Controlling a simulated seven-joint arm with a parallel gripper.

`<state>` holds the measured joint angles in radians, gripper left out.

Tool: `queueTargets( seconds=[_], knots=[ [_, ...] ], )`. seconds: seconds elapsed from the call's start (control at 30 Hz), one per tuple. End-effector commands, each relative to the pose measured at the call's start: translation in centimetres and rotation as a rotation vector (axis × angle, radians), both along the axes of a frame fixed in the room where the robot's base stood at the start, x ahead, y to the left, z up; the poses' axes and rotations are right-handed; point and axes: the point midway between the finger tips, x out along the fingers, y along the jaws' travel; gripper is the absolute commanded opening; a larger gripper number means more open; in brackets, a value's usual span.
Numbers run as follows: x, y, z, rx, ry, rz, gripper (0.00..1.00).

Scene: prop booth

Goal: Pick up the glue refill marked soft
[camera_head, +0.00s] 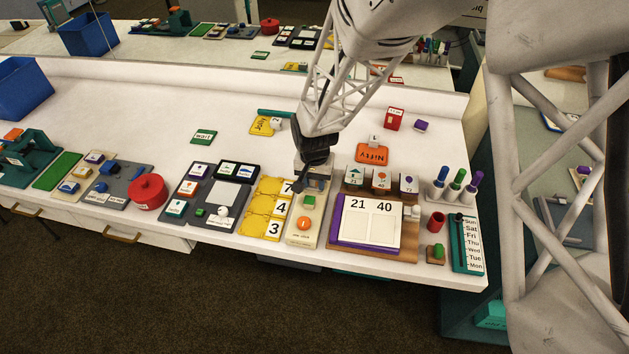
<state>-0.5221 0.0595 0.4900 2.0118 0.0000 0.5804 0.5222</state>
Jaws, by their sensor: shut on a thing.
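My gripper (312,178) is over the back end of a narrow cream board (301,238), to the right of the yellow number cards. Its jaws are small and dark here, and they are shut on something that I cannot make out. On the same board, in front of the gripper, are a green block (309,202) and an orange round piece (303,224). I cannot read the word "soft" on anything, so I cannot tell which thing is the glue refill.
A purple-edged 21 40 board (368,232) on a wooden stand is close on the right, with markers (456,181) beyond. Yellow number cards (262,230) and a dark tray (183,211) are on the left. The white table (120,120) is mostly clear at back left.

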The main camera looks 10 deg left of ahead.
Motion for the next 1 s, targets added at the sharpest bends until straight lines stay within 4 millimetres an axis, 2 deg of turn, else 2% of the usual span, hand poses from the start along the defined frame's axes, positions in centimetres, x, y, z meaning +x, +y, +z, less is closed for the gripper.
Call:
queueTargets(
  seconds=[0.27,0.47,1.0],
  knots=[
    [0.1,0.1,1.4,0.002,-0.004,0.000,0.00],
    [0.1,0.1,3.9,0.003,-0.005,0.000,0.00],
    [-7.3,-4.1,4.3,0.000,0.000,0.000,0.00]
  ],
)
